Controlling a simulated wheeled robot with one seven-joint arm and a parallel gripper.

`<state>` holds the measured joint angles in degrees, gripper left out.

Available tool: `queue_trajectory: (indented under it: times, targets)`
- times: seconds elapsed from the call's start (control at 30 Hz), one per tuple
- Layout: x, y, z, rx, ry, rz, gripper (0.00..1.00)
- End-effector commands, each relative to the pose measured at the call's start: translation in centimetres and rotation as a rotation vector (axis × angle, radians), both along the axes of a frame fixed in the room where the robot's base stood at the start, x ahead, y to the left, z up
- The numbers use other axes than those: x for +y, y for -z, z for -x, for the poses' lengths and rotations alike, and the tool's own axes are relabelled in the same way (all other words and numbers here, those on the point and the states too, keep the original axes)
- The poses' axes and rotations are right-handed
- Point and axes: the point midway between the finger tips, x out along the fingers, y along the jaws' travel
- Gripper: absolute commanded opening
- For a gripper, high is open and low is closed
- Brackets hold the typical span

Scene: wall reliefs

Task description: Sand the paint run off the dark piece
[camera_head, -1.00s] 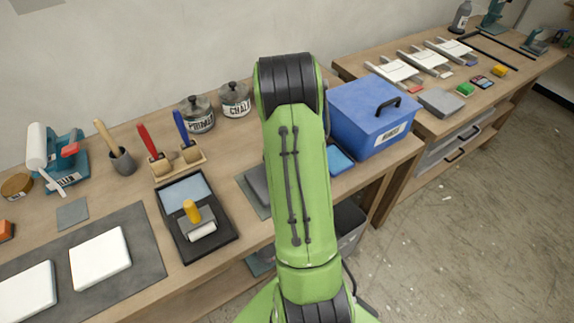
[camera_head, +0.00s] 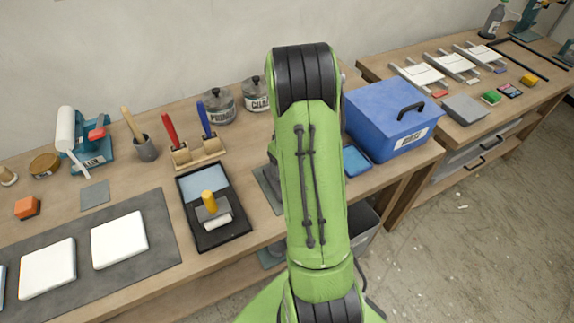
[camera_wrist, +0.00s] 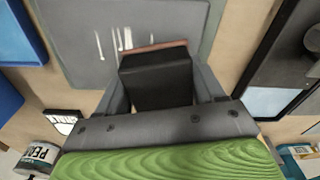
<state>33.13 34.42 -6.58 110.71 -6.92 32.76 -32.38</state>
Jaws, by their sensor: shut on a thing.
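My gripper (camera_wrist: 160,88) is shut on a black sanding block (camera_wrist: 155,80) with a reddish-brown strip along its far edge, seen in the wrist view. Beyond and under the block lies the dark grey piece (camera_wrist: 85,50). Several thin white paint streaks (camera_wrist: 114,40) show on it just past the block's far edge. The block covers part of the piece, and I cannot tell if it touches the surface.
A blue lidded box (camera_head: 375,120) and a blue pad (camera_head: 356,160) stand right of my arm. A black paint tray (camera_head: 240,222) with a small roller lies left.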

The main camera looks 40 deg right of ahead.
Motion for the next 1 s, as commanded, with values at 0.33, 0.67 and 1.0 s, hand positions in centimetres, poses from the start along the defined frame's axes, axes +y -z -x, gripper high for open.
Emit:
queue_trajectory:
  times: [0.33, 0.67, 1.0]
  targets:
    - [-0.1, -3.7, 0.0, -0.003, 0.002, 0.004, 0.19]
    - [-0.2, -4.5, 0.0, -0.003, 0.002, 0.005, 0.19]
    - [-0.2, -6.5, 0.0, -0.003, 0.002, 0.005, 0.19]
